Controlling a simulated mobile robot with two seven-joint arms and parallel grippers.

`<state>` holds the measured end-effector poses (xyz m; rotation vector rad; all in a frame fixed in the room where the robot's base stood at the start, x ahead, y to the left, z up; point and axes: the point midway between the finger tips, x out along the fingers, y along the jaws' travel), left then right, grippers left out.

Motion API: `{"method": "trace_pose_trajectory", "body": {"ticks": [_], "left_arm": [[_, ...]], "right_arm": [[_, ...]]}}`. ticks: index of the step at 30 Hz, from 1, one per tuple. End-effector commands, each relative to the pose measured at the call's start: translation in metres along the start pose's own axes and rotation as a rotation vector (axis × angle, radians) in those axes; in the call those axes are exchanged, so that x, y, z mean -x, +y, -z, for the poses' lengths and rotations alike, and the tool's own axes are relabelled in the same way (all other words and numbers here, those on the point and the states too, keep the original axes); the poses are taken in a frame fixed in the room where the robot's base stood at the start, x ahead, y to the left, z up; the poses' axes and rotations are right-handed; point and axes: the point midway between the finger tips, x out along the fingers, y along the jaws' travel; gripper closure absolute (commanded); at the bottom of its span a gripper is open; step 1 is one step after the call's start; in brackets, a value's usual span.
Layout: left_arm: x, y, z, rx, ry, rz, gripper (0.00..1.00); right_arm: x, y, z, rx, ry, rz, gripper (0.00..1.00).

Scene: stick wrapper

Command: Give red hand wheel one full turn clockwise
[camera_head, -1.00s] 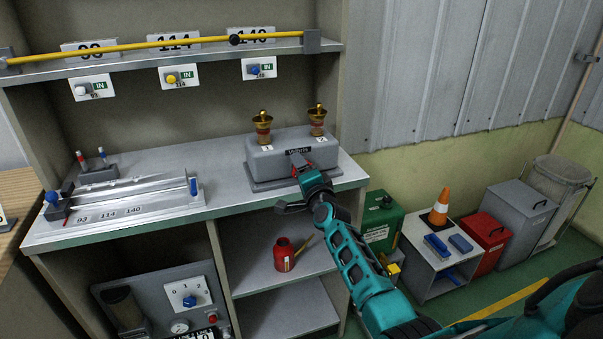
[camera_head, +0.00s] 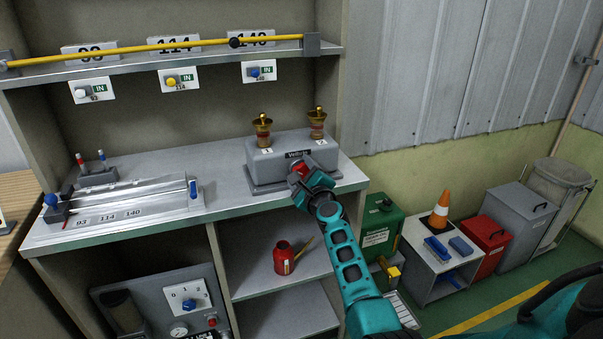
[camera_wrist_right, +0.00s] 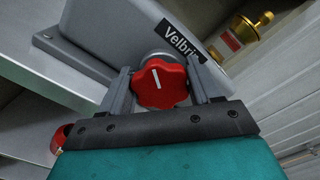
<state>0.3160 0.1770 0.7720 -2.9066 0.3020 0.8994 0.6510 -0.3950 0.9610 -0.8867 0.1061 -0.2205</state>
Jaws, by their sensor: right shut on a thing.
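The red hand wheel (camera_wrist_right: 160,84) is on the front of the grey box labelled "Velbrix" (camera_wrist_right: 95,30). It is lobed and has a white line on its face, tilted slightly left of upright in the right wrist view. My right gripper (camera_wrist_right: 168,88) has one finger on each side of the wheel and is shut on it. In the head view the right gripper (camera_head: 304,176) is at the front of the grey box (camera_head: 262,165), and only a bit of the red wheel (camera_head: 299,167) shows. My left gripper is not in view.
Two brass cups (camera_head: 263,130) stand on the box. A long metal fixture (camera_head: 125,203) lies left on the bench. A red can (camera_head: 284,258) stands on the shelf below. A green canister (camera_head: 383,225) and a small table with a cone (camera_head: 440,210) stand at right.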

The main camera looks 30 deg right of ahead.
Motion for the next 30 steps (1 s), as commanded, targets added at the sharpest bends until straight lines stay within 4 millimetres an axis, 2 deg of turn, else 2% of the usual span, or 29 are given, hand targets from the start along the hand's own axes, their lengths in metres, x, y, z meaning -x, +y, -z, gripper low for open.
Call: {"method": "trace_pose_trajectory", "body": {"ticks": [18,30], "left_arm": [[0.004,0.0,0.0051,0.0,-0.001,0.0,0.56],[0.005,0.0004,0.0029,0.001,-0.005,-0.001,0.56]], "right_arm": [[-0.0009,-0.003,-0.0026,-0.588,-0.005,-0.001,0.68],[-0.0009,-0.0051,-0.0012,-0.874,-0.006,-0.001,0.68]]}}
